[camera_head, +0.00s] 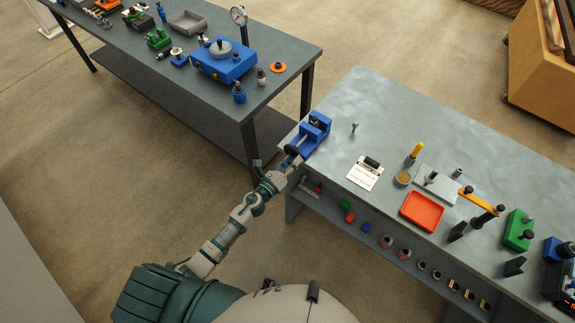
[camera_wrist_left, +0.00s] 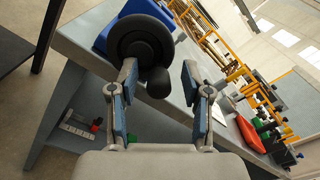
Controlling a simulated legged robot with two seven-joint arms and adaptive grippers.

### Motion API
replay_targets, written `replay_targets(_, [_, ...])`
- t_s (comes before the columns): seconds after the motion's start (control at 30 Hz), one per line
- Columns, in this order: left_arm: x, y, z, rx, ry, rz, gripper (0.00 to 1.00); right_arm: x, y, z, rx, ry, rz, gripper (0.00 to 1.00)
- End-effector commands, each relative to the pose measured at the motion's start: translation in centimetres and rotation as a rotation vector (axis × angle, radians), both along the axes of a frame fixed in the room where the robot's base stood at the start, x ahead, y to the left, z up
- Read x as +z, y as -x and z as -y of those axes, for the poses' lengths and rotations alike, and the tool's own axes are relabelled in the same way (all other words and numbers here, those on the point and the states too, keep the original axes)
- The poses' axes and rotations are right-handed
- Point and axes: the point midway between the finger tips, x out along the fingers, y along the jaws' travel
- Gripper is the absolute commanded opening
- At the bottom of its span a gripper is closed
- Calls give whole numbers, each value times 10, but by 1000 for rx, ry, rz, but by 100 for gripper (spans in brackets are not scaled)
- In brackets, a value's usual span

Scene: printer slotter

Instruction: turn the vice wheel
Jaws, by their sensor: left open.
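The blue vice (camera_head: 312,133) stands at the near left corner of the right-hand workbench. Its black wheel (camera_head: 291,150) faces my left arm. In the left wrist view the black wheel (camera_wrist_left: 143,45) with its round handle knob (camera_wrist_left: 159,83) is close in front of the fingers, and part of the blue vice body (camera_wrist_left: 138,12) shows behind it. I cannot tell whether that finger touches the wheel. In the head view my left gripper (camera_head: 289,162) is at the wheel. My right gripper is not in view.
The workbench (camera_head: 375,100) has a clipboard (camera_head: 365,173), a red tray (camera_head: 422,211) and several tools to the right of the vice. A shelf with small parts lies below its front edge. A second table (camera_head: 285,60) with a blue machine (camera_head: 224,61) stands at upper left.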

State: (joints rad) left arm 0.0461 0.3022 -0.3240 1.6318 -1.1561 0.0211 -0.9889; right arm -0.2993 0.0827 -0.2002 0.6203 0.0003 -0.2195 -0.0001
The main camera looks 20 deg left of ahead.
Motion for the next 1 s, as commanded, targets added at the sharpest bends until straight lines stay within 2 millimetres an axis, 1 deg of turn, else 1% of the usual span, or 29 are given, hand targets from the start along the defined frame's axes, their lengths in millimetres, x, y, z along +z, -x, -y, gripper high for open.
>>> replay_targets(0.13, [-2,19,-7,0,-1,-4,49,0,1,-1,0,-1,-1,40])
replay_targets(0.4, [-3,76,-27,0,1,-5,49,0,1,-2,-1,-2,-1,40])
replay_targets(0.53, [-2,96,-35,0,2,-4,49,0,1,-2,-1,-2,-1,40])
replay_targets(0.6, [-2,102,-37,0,2,-4,49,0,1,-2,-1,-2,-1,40])
replay_targets(0.7, [-1,108,-39,0,1,-2,49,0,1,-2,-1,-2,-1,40])
replay_targets(1.0, [-2,109,-40,0,0,-1,49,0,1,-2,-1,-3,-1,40])
